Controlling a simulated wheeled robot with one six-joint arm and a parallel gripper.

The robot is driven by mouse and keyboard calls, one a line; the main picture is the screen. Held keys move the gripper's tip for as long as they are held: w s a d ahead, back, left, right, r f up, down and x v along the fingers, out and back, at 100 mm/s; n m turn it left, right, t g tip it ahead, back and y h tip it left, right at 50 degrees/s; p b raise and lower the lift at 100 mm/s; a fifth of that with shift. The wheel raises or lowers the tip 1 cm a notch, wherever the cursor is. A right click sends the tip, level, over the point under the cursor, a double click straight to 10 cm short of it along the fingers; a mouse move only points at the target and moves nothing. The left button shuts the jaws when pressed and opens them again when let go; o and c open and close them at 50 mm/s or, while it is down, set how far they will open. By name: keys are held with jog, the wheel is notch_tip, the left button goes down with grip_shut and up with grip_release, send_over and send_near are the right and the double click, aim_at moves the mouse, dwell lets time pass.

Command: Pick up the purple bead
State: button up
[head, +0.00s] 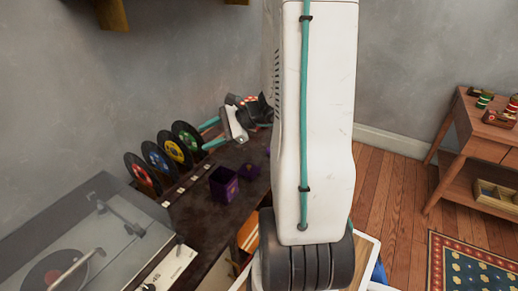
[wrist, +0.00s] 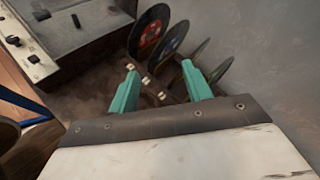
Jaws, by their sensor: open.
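I cannot make out a purple bead for certain in either view. In the head view a dark purple open box (head: 223,184) stands on the dark cabinet top (head: 205,212). A small purple piece (head: 249,171) lies just behind and right of it; I cannot tell what it is. My gripper (head: 203,137) is open, its teal fingers apart, above the back of the cabinet beside the upright records. In the wrist view the open fingers (wrist: 158,66) have nothing held between them. The box does not show there.
Several records (head: 187,136) stand upright along the wall, close to my fingers. A turntable (head: 85,245) fills the cabinet's left end. My white arm hides the middle of the head view. A wooden side table (head: 480,150) stands at right, beyond open wooden floor.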

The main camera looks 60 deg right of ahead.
jog(key=s+d+f+m+t+h, duration=0.1)
jog(key=s+d+f+m+h, duration=0.3)
jog(key=d, duration=0.4)
jog(key=s+d+f+m+t+h, duration=0.1)
jog(key=s+d+f+m+h, duration=0.3)
jog(key=d+f+m, duration=0.3)
jog(key=s+d+f+m+t+h, duration=0.1)
jog(key=s+d+f+m+h, duration=0.2)
jog(key=d+f, duration=0.4)
jog(key=shift+s+d+f+m+h, duration=0.15)
jog(key=shift+s+d+m+h, duration=0.1)
jog(key=shift+d+m, duration=0.4)
jog(key=shift+s+d+f+m+h, duration=0.15)
jog(key=shift+s+d+m, duration=0.05)
jog(key=shift+d+m, duration=0.45)
jog(key=shift+w+d+f, duration=0.2)
jog(key=shift+w+f, duration=0.05)
jog(key=x, duration=0.6)
jog(key=shift+w+a+r, duration=0.1)
jog(key=shift+w+r, duration=0.05)
jog(key=shift+w, duration=0.4)
jog(key=c, duration=1.1)
